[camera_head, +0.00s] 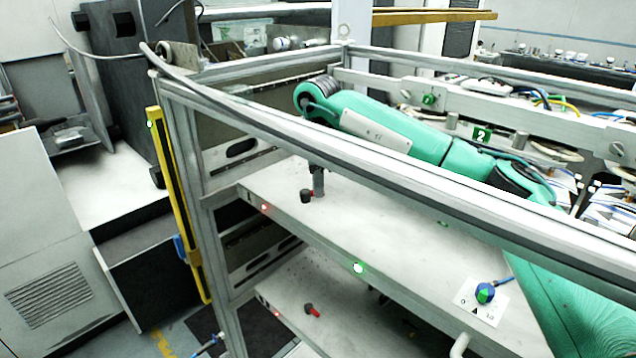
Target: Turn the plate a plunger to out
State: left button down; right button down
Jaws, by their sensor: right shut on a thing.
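A plunger (307,196) with a black knob and a red part stands on the upper pale plate (365,225), toward its left end. My right arm is teal and reaches over the frame rail from the right. Its small dark gripper (318,187) points down at this plunger and is shut on it. The fingertips are small, and the rail and arm hide part of the wrist. A similar plunger (312,310) with a red part is on the lower plate (345,335), apart from the gripper. I cannot read a letter on either plate. My left gripper is not in view.
A metal frame rail (270,120) crosses close to my right arm. A blue-green knob (485,292) sits on the upper plate's right part. A green light (358,267) and a red light (264,207) are on its front edge. A yellow post (178,200) stands left.

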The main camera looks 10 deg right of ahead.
jog(key=shift+w+n, duration=0.1)
jog(key=shift+n, duration=0.2)
jog(key=shift+w+n+b, duration=0.15)
jog(key=shift+n+b, duration=0.15)
jog(key=shift+n, duration=0.2)
jog(key=n, duration=0.2)
jog(key=shift+w+n, duration=0.3)
jog(key=n, duration=0.3)
jog(key=w+n, duration=0.1)
jog(key=n, duration=0.1)
jog(key=shift+a, duration=0.35)
jog(key=n, duration=0.4)
jog(key=a+n, duration=0.1)
jog(key=shift+w+r+n, duration=0.1)
jog(key=shift+w+n, duration=0.3)
jog(key=shift+w+a+n+p, duration=0.1)
jog(key=shift+a+n+p, duration=0.2)
jog(key=shift+n, duration=0.85)
jog(key=shift+a+n+p, duration=0.2)
jog(key=shift+a+n, duration=0.1)
jog(key=shift+n, duration=0.85)
jog(key=c, duration=1.5)
grip_release()
